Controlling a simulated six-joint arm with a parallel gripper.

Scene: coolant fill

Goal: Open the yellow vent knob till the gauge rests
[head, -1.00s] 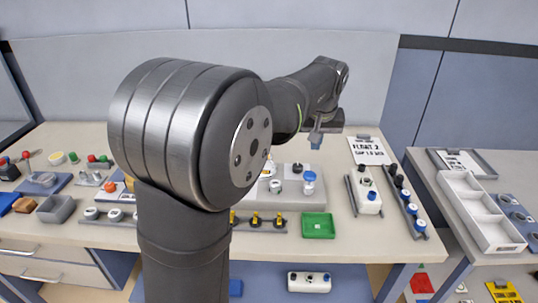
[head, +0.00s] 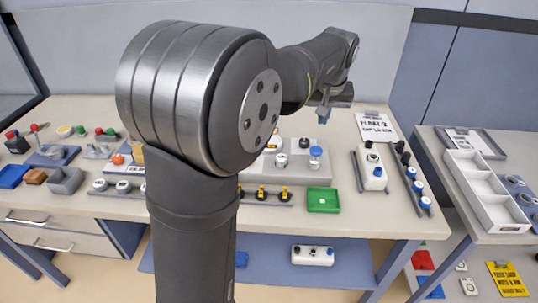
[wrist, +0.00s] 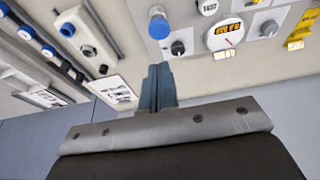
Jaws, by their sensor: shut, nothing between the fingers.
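In the wrist view, a round white gauge (wrist: 225,35) with an orange readout and a thin reddish needle lies on a grey panel; its reading is too small to tell. Yellow parts (wrist: 304,24) show at the right edge there; I cannot tell whether one is the vent knob. In the head view, the gauge (head: 270,147) is partly hidden behind my arm. My gripper (wrist: 160,72) is shut and empty, apart from the gauge and the yellow parts. It also shows in the head view (head: 323,114), above the back of the bench.
A blue-capped part (head: 316,157) and a dark knob (head: 304,143) stand on the panel. A green tray (head: 322,201) and a row of yellow-topped parts (head: 262,193) lie in front. A white box with a blue knob (head: 372,170) stands right.

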